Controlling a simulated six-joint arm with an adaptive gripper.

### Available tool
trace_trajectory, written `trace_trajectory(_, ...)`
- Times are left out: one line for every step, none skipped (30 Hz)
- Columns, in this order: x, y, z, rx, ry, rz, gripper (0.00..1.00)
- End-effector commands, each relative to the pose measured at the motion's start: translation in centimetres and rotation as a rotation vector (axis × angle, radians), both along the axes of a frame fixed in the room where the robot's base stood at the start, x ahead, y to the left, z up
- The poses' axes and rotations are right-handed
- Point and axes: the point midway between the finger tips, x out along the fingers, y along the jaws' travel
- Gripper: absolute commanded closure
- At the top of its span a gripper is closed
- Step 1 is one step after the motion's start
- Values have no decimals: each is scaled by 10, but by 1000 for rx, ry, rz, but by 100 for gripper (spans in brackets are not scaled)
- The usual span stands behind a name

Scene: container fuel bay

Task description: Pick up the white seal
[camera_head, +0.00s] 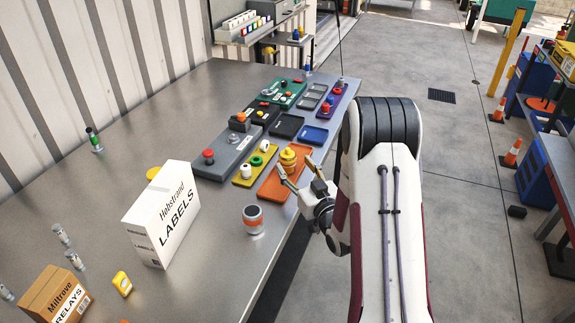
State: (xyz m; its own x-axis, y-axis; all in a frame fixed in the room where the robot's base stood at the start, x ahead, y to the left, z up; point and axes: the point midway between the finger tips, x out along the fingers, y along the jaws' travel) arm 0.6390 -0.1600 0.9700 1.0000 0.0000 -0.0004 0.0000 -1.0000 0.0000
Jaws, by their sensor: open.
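The white seal, a small white ring-like piece (265,146), sits at the far end of a narrow yellow tray (240,182) on the metal table. A green piece (256,160) is beside it on the same tray, with another small pale piece nearer. My gripper (294,168) is open, with its fingers pointing up and to the left over the orange tray (272,190). It is to the right of the white seal and apart from it. Nothing shows between its fingers.
A yellow stacked piece (288,160) stands on the orange tray close to my fingers. A grey box with a red button (208,156) lies left of the yellow tray. A white labels carton (165,215) and a can (253,219) stand nearer.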

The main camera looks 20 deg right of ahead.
Motion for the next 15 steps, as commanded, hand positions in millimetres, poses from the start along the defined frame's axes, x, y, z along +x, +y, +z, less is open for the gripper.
trace_trajectory(1, 0, 0, 0, 0, 0, 47)
trace_trajectory(2, 0, 0, 0, -1, 0, 47)
trace_trajectory(3, 0, 0, -1, -1, 0, 47)
trace_trajectory(5, 0, 0, -1, -1, 0, 47)
trace_trajectory(6, -1, 0, -1, -2, 0, 47)
trace_trajectory(9, -1, 0, -1, -2, 0, 47)
trace_trajectory(11, -1, 0, -1, -2, 0, 47)
trace_trajectory(14, -1, 0, -1, -1, 0, 47)
trace_trajectory(17, -2, 0, 0, -2, 0, 47)
trace_trajectory(20, -2, 0, 0, -2, 1, 47)
trace_trajectory(23, -2, 0, 0, -2, 1, 47)
trace_trajectory(27, -3, 1, -1, -2, 1, 47)
trace_trajectory(30, -3, 1, -1, -2, 1, 47)
trace_trajectory(33, -3, 1, -1, -2, 2, 47)
trace_trajectory(37, -3, 1, -1, -3, 2, 47)
